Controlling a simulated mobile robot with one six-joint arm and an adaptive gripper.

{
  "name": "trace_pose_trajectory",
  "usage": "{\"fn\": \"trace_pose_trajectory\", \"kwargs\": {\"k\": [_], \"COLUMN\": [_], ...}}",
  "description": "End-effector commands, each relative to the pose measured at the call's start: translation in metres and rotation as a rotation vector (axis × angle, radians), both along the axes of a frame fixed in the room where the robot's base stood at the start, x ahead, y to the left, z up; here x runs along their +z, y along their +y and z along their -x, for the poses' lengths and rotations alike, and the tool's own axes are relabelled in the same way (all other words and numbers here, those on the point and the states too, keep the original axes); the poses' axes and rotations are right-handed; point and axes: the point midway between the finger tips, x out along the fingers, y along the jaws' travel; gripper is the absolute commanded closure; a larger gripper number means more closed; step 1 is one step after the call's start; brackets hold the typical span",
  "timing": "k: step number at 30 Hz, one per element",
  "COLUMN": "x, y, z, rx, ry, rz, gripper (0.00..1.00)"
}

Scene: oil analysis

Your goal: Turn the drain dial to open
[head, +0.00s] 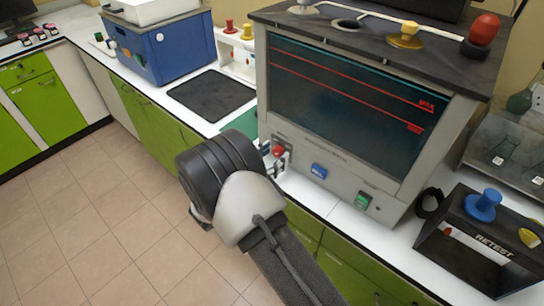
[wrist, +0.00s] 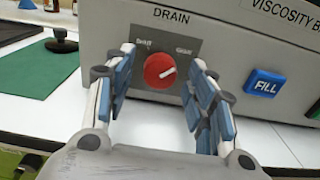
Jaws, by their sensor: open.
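The drain dial (wrist: 159,72) is a round red knob with a white pointer line, on a grey plate under the word DRAIN. Its pointer is directed right and slightly up, toward the right-hand label; both small labels are blurred. The dial also shows in the head view (head: 278,151), on the lower left front of the grey machine (head: 335,165). My gripper (wrist: 163,66) is open, its blue-padded fingers on either side of the dial in the wrist view. I cannot tell whether they touch it. In the head view my arm partly covers the gripper.
A blue FILL button (wrist: 264,83) sits right of the dial. A green button (head: 363,201) is farther right on the machine. A black RETEST box (head: 462,242) stands on the counter at right. A dark mat (head: 211,95) and a blue box (head: 160,48) lie to the left.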

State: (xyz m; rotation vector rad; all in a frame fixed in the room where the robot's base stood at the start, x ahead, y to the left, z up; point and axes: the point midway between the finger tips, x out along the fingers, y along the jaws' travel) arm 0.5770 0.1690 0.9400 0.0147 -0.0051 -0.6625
Motion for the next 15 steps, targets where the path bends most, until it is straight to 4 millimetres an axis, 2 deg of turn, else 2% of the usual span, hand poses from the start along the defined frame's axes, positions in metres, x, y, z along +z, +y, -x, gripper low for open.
{"fn": "trace_pose_trajectory", "kwargs": {"k": [5,15], "x": [0.0,0.0], "y": [0.007,0.05], "z": [0.008,0.063], "rx": [0.002,0.005], "ry": [0.0,0.0], "rz": [0.0,-0.001], "gripper": [0.5,0.5]}}
